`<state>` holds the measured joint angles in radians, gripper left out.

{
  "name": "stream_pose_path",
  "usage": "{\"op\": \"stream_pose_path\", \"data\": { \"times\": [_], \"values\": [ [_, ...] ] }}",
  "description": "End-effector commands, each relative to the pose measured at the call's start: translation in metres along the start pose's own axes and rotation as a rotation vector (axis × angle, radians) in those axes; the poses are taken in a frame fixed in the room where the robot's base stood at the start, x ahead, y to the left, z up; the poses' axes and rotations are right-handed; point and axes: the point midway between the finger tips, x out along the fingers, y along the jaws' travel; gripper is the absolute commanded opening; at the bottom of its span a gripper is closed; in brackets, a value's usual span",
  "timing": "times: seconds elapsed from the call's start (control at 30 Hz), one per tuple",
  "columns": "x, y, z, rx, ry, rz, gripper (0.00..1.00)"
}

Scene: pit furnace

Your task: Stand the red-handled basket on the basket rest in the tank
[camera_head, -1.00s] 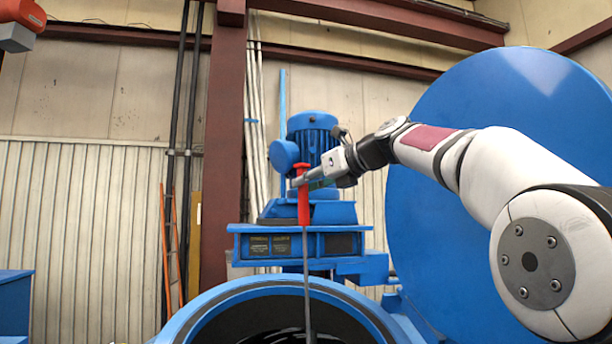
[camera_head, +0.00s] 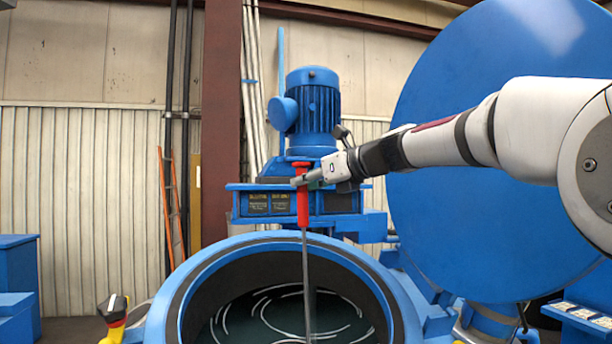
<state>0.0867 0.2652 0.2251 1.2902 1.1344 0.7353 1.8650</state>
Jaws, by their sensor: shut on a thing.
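My gripper (camera_head: 306,180) is shut on the red handle (camera_head: 302,205) of the basket. The handle is upright, and a thin grey rod (camera_head: 306,275) runs down from it into the round opening of the blue tank (camera_head: 230,258). The basket itself is not clearly seen; the rod's lower end leaves the bottom of the picture. Inside the tank are a dark surface and several pale curved lines (camera_head: 262,318). I cannot tell whether these belong to the basket or to the basket rest.
The large round blue lid (camera_head: 500,215) stands open at the right of the tank. A blue motor (camera_head: 315,105) is mounted behind it. A yellow and red object with a dark top (camera_head: 115,312) is at the lower left. An orange ladder (camera_head: 171,210) leans at the wall.

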Motion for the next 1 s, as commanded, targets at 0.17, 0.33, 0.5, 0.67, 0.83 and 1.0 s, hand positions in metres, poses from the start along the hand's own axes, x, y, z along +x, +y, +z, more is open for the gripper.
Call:
{"op": "stream_pose_path", "data": {
  "times": [0.17, 0.33, 0.5, 0.67, 0.83, 1.0],
  "values": [
    [0.005, -0.002, -0.015, -0.002, -0.004, -0.003, 0.0],
    [0.008, -0.002, -0.028, -0.002, -0.005, -0.002, 0.0],
    [0.011, -0.002, -0.04, -0.001, -0.005, -0.002, 0.0],
    [0.014, -0.001, -0.051, -0.001, -0.005, -0.002, 0.0],
    [0.016, -0.002, -0.062, -0.002, -0.005, -0.002, 0.0],
    [0.019, -0.001, -0.074, -0.002, -0.005, -0.002, 0.0]
  ]
}}
